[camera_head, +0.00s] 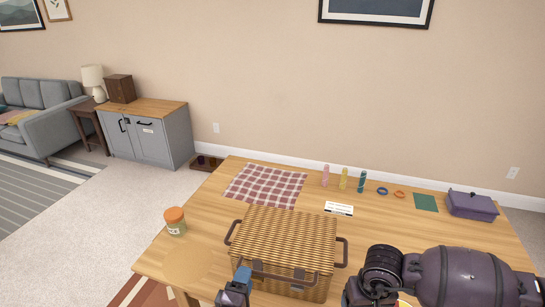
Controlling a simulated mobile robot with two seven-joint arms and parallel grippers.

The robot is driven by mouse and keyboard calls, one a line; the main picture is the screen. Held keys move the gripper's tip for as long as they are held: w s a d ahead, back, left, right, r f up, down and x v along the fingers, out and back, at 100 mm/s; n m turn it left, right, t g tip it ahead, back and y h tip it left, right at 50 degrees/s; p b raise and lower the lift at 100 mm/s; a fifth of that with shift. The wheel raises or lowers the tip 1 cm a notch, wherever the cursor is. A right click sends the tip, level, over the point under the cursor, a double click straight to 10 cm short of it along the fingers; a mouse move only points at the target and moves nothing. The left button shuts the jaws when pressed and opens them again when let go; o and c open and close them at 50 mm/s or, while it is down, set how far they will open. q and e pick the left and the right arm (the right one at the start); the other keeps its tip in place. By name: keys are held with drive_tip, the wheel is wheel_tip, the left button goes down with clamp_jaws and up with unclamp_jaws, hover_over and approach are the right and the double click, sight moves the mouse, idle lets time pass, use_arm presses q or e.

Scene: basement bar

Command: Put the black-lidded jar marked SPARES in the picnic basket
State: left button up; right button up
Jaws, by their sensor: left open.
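The wicker picnic basket (285,232) stands at the front middle of the table, with its lid down and dark handles at its sides. I see no black-lidded jar marked SPARES. A jar with an orange lid (175,221) stands near the table's left edge; its label is too small to read. My left gripper (238,279) is open at the bottom edge, in front of the basket's left front corner, with nothing visible in it. My right arm (460,277) comes in from the right beside the basket; its fingers are not clearly visible.
A checked cloth (266,186), a white card (339,208), several small bottles and rings, a green mat (425,202) and a purple box (471,204) lie along the table's back. The table (205,210) is clear between the orange-lidded jar and the basket. A grey cabinet (150,140) stands beyond.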

use_arm(q)
drive_tip(key=shift+w+d, duration=0.15)
drive_tip(key=shift+w, duration=0.35)
